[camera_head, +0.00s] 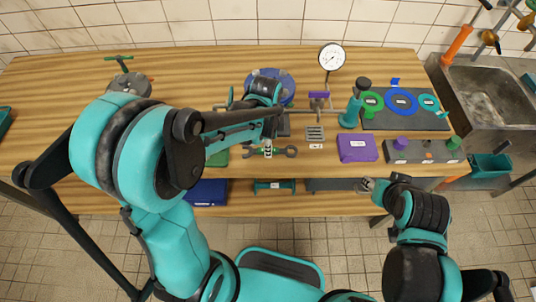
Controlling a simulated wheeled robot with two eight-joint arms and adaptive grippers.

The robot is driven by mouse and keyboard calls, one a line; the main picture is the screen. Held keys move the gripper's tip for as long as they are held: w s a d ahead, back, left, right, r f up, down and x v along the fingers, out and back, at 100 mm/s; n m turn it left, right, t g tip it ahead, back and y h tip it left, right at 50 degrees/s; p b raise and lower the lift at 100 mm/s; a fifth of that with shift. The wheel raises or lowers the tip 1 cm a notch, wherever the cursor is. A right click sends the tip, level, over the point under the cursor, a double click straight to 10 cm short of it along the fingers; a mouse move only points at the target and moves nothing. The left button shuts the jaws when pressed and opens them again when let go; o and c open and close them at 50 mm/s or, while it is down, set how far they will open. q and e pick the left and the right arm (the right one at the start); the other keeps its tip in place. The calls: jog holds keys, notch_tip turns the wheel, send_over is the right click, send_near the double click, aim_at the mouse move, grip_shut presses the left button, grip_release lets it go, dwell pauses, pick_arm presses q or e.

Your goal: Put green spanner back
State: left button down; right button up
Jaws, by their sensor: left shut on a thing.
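A dark double-ended spanner (290,151) with green at its middle lies crosswise in front of the small grey slotted block. My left gripper (268,149) comes down over its middle and is shut on it. I cannot tell whether the spanner touches the table or is held just above it. My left arm hides part of the bench to the left of it. My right gripper (368,184) is at the bench's front edge, to the right of and nearer than the spanner. It is small and dark, and its fingers do not show clearly.
The wooden bench (200,62) has free room at the back left. A pressure gauge (331,57) stands on a pipe assembly behind the spanner. A purple box (357,148), a grey block with knobs (423,151) and a board with coloured rings (432,121) are at right. A sink (492,92) is beyond.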

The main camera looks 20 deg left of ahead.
aim_at(268, 159)
pick_arm(q)
notch_tip(268, 159, down, 4)
jog(key=shift+w+a+f+b, duration=0.1)
jog(key=shift+f+b, duration=0.05)
jog(key=shift+b, duration=0.75)
jog(key=c, duration=1.8)
grip_release()
jog(key=shift+f, duration=0.1)
jog(key=o, duration=0.4)
jog(key=shift+o, duration=0.2)
jog(key=shift+r, duration=0.2)
